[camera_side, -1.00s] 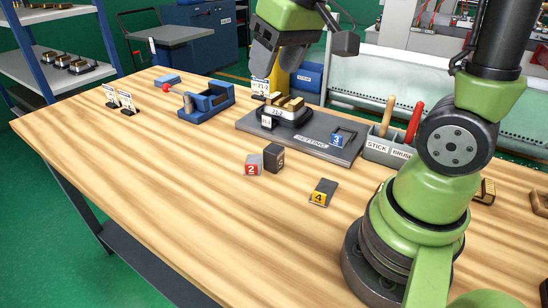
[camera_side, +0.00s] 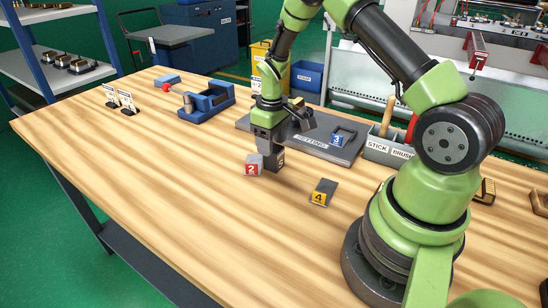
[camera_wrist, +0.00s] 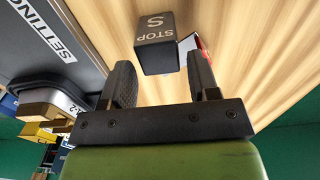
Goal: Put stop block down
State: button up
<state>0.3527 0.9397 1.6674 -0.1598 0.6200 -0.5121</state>
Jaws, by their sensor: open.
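The stop block (camera_side: 277,161) is a dark upright block on the wooden table, just right of the red-labelled 2 block (camera_side: 252,165). In the wrist view its dark face (camera_wrist: 155,48) reads STOP S. My gripper (camera_side: 269,141) points down directly over the stop block and hides its upper part in the side view. In the wrist view, my gripper (camera_wrist: 163,76) is open, with the block lying ahead between the lines of its two fingers.
The grey SETTING plate (camera_side: 318,148) lies behind, with the blue 3 block (camera_side: 338,138) on it. The yellow-labelled 4 block (camera_side: 322,192) stands to the right. A blue clamp-like fixture (camera_side: 207,102) is at the left. The table's front left is clear.

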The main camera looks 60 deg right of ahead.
aim_at(274, 158)
jog(key=f, duration=0.5)
jog(key=shift+s+f, duration=0.25)
jog(key=shift+r, duration=0.1)
grip_shut()
